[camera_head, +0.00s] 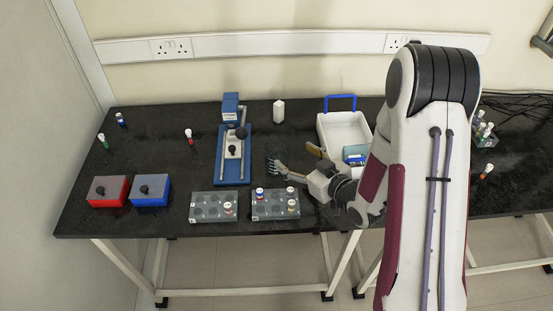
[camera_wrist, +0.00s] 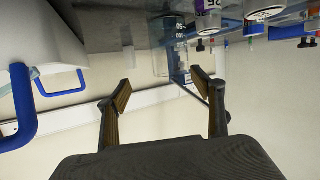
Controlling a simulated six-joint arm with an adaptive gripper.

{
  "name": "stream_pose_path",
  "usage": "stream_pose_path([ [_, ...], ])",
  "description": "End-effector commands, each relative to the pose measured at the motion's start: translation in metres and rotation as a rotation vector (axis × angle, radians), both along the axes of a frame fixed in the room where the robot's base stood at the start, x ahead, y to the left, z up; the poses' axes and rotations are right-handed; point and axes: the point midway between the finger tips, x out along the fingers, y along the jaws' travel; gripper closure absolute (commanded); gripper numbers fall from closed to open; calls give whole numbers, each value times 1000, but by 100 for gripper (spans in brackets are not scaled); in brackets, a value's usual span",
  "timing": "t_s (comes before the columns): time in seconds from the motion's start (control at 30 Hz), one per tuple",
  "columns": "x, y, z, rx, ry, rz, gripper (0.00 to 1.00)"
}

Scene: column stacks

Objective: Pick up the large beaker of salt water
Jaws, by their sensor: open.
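My gripper (camera_head: 294,158) is open and empty, low over the bench between the blue stand and the white tray. Its two brown fingers also show spread apart in the wrist view (camera_wrist: 161,86). No large beaker of salt water can be told for certain in the head view. In the wrist view, a clear vessel with printed marks (camera_wrist: 178,48) lies beyond the fingers, between their tips in the picture. Its full shape and contents cannot be told. It is apart from the fingers.
Two grey racks (camera_head: 204,214) (camera_head: 266,214) stand at the front, the right one with several vials. A blue stand (camera_head: 231,172) stands left of my gripper. A white tray (camera_head: 340,128) with a blue handle holds items. Red (camera_head: 108,191) and blue (camera_head: 150,191) blocks sit left.

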Motion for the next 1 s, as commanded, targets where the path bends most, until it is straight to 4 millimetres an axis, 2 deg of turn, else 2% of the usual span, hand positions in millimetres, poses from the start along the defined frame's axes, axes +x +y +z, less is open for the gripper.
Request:
stream_pose_path([
  [0.1, -6, 7, -12, 50, -16, 19, 33],
  [0.3, -12, 13, -19, 108, -41, 38, 33],
  [0.8, -13, 15, -20, 125, -50, 43, 33],
  [1.0, -4, 21, -22, 123, -51, 43, 33],
])
